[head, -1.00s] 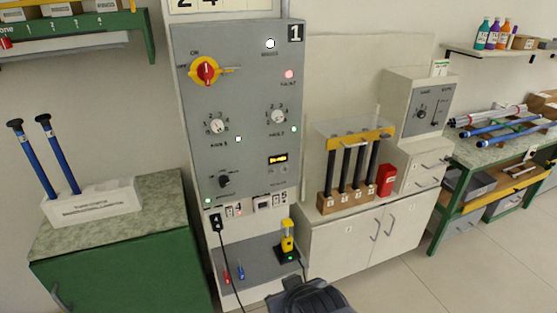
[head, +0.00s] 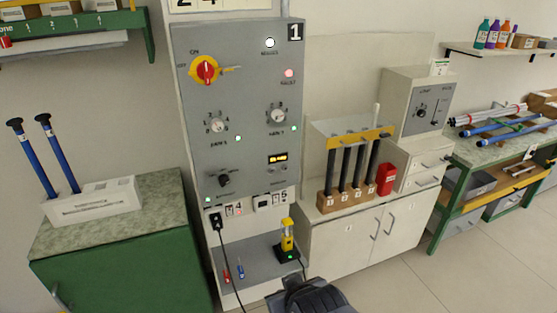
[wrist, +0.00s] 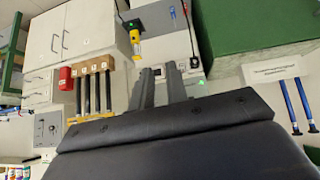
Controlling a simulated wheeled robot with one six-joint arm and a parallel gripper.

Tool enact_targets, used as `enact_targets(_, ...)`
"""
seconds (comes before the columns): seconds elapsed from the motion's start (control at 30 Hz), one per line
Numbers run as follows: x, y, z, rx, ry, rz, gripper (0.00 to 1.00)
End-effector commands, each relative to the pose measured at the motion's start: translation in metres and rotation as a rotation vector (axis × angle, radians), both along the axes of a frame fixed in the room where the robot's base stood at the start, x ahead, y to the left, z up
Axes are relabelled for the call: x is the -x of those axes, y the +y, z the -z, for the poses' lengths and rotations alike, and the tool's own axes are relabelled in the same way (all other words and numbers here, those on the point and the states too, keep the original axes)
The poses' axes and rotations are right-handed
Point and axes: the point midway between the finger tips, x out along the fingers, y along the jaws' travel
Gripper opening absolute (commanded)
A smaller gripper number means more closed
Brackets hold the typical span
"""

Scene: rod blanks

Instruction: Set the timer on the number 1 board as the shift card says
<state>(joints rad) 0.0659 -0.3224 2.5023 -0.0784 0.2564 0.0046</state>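The grey number 1 board (head: 240,110) stands upright ahead of my gripper in the head view. It has a red and yellow rotary switch (head: 206,70), two pale numbered dials (head: 217,125) (head: 278,116) and a black knob (head: 224,180) at lower left. A small lit display (head: 278,159) sits at lower right; its characters and the small labels are too blurred to read, so I cannot tell which control is the timer. No card is readable as the shift card. My gripper (wrist: 160,70) has two separate fingers with an empty gap; its dark body shows low in the head view.
A yellow device (head: 287,235) stands on the board's lower shelf, beside small red and blue items. A rod rack (head: 340,204) and red box (head: 386,179) sit on the cabinet to the right. A green cabinet (head: 110,255) stands left. Floor at lower right is clear.

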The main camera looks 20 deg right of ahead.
Motion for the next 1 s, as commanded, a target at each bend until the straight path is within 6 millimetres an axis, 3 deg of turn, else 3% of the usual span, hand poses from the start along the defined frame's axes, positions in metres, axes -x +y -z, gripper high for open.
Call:
enact_targets(0.17, 0.0000, 0.0000, 0.0000, 0.000, 0.000, 0.000, 0.00)
enact_targets(1.0, 0.0000, 0.0000, 0.0000, 0.000, 0.000, 0.000, 0.00)
